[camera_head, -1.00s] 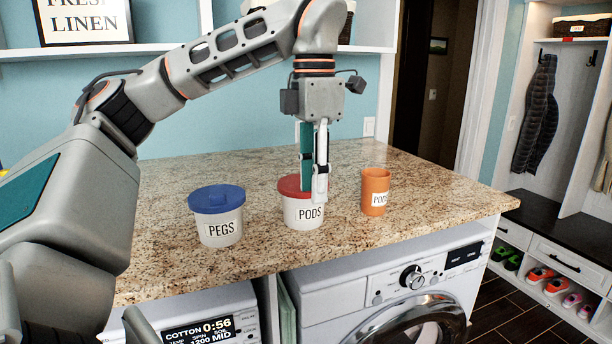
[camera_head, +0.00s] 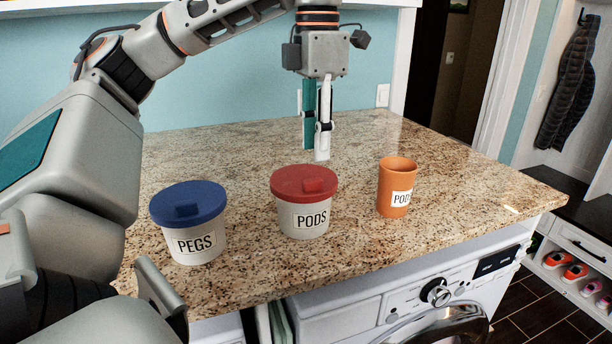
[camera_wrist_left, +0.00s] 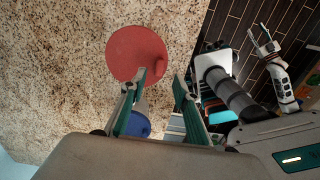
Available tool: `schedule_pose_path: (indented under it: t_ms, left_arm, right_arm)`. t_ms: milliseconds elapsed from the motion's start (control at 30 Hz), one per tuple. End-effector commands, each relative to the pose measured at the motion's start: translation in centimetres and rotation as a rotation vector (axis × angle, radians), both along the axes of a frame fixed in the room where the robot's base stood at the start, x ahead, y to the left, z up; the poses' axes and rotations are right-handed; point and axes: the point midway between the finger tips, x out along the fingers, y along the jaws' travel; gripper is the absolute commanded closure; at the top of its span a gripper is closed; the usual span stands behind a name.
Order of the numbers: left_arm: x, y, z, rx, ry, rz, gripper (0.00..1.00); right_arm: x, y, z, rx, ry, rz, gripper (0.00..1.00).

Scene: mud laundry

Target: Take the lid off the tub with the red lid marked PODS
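The PODS tub (camera_head: 305,219) is white, with a red lid (camera_head: 303,182) seated on it and a raised red grip on top. It stands upright on the granite counter. My left gripper (camera_head: 316,152) points down and shows just beyond the lid, clear of it and empty. In the left wrist view its two fingers (camera_wrist_left: 160,80) are apart, and the red lid (camera_wrist_left: 133,50) lies beyond the fingertips, toward the left finger. My right gripper (camera_wrist_left: 262,38) shows small at the right of the wrist view, its fingers apart and empty.
A white PEGS tub (camera_head: 196,244) with a blue lid (camera_head: 187,204) stands left of the PODS tub. An orange cup (camera_head: 397,186) with a label stands to the right. The granite counter (camera_head: 450,185) is clear around them. A washing machine (camera_head: 400,305) is under its front edge.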

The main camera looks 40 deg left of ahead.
Motion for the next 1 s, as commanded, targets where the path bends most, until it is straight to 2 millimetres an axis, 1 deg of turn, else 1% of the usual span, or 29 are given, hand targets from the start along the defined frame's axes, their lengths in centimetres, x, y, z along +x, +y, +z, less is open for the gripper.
schedule_pose_path:
  t_ms: [33,267,400,500,600,833,933,967,1000]
  left_arm:
    - [-0.1,0.0,-0.7,0.000,0.004,0.000,0.69]
    - [-0.2,0.2,-3.1,0.000,0.004,0.000,0.69]
    - [-0.3,0.3,-5.2,0.000,0.004,0.000,0.69]
    - [-0.3,0.3,-6.3,0.000,0.003,0.000,0.69]
    - [-0.3,0.3,-6.8,0.000,0.001,0.000,0.69]
    - [-0.2,0.3,-6.9,0.000,0.000,0.001,0.69]
    - [-0.2,0.3,-6.9,0.000,0.000,0.001,0.95]
    - [-0.2,0.3,-6.9,0.000,0.000,0.001,1.00]
    - [-0.2,0.3,-6.9,0.000,0.000,0.000,1.00]
  right_arm:
    - [-0.1,-0.1,-0.1,-0.001,0.002,0.000,0.60]
    - [-0.2,-0.2,-0.2,-0.004,0.004,-0.001,0.60]
    - [-0.2,-0.2,-0.2,-0.003,0.004,-0.001,0.60]
    - [-0.2,-0.1,-0.1,-0.001,0.005,-0.003,0.60]
    - [-0.2,0.0,-0.1,0.002,0.004,-0.006,0.60]
    - [0.0,0.2,0.0,0.007,0.003,-0.008,0.60]
    - [0.0,0.2,0.0,0.007,0.002,-0.008,0.60]
    - [0.0,0.2,0.0,0.007,0.002,-0.008,0.60]
    - [0.0,0.2,0.0,0.007,0.001,-0.009,0.60]
